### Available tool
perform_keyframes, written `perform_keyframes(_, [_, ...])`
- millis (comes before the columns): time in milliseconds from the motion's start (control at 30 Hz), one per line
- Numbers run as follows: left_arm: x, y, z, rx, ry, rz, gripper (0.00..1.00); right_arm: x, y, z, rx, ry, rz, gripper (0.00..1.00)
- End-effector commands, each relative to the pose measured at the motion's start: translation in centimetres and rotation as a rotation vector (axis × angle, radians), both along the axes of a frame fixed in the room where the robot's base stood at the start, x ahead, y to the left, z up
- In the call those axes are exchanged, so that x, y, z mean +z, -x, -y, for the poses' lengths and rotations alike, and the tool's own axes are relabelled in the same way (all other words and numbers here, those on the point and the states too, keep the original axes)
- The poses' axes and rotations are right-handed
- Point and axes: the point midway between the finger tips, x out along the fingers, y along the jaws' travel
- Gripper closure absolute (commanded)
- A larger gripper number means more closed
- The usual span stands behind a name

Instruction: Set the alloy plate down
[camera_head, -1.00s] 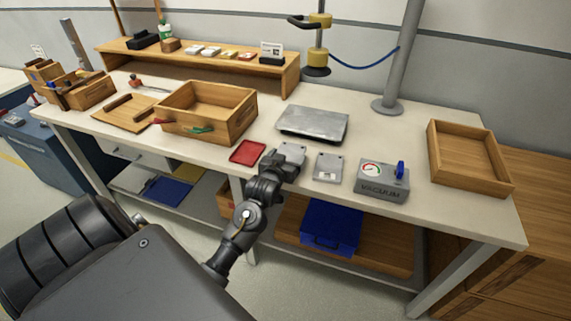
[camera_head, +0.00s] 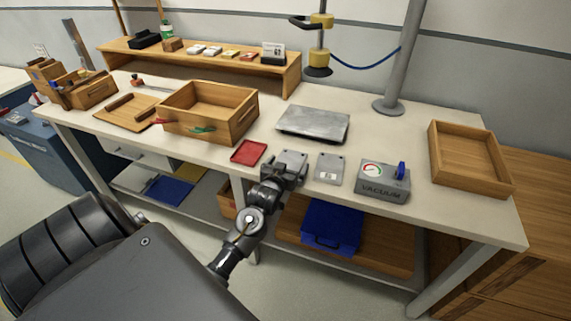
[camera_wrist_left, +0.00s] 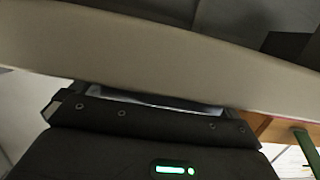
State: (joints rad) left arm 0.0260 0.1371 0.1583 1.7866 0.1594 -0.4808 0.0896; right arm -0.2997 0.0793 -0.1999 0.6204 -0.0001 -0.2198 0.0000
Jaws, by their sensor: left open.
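A small light-grey plate (camera_head: 291,159), which looks like the alloy plate, lies at the table's front edge, between a red tray and a second grey plate. My left gripper (camera_head: 285,174) is open at the plate's near side, at the table's front edge. Its fingers partly cover the plate's near end, and I cannot tell whether they touch it. In the left wrist view, the dark gripper body fills the lower part, with a thin pale strip beyond it under the beige table edge (camera_wrist_left: 160,50). My right gripper is not in view.
The red tray (camera_head: 248,152) lies left of the plate. The second grey plate (camera_head: 329,168) and a grey vacuum box (camera_head: 382,185) stand to the right. A larger metal slab (camera_head: 313,124) lies behind. A wooden crate (camera_head: 241,119) and an empty wooden tray (camera_head: 437,158) flank the area.

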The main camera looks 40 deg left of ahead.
Motion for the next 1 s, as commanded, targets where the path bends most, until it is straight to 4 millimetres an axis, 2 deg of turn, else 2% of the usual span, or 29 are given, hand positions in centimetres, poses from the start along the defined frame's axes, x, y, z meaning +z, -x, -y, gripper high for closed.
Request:
perform_keyframes(67, [0.4,0.0,0.0,0.000,0.000,0.001,0.00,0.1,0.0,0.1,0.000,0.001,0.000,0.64])
perform_keyframes(167, [0.4,1.0,0.4,-0.001,0.000,0.000,0.00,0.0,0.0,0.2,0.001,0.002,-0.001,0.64])
perform_keyframes(500, [1.7,7.4,2.7,-0.001,0.002,0.000,0.00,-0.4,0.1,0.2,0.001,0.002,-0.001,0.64])
perform_keyframes(633, [2.2,9.4,3.3,0.000,0.001,-0.001,0.00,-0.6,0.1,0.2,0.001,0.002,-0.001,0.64])
perform_keyframes(800, [2.6,10.8,3.8,0.000,0.002,0.001,0.00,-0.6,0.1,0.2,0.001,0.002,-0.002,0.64])
perform_keyframes(1000, [2.7,11.1,3.9,0.000,0.001,0.001,0.00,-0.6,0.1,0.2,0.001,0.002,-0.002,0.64])
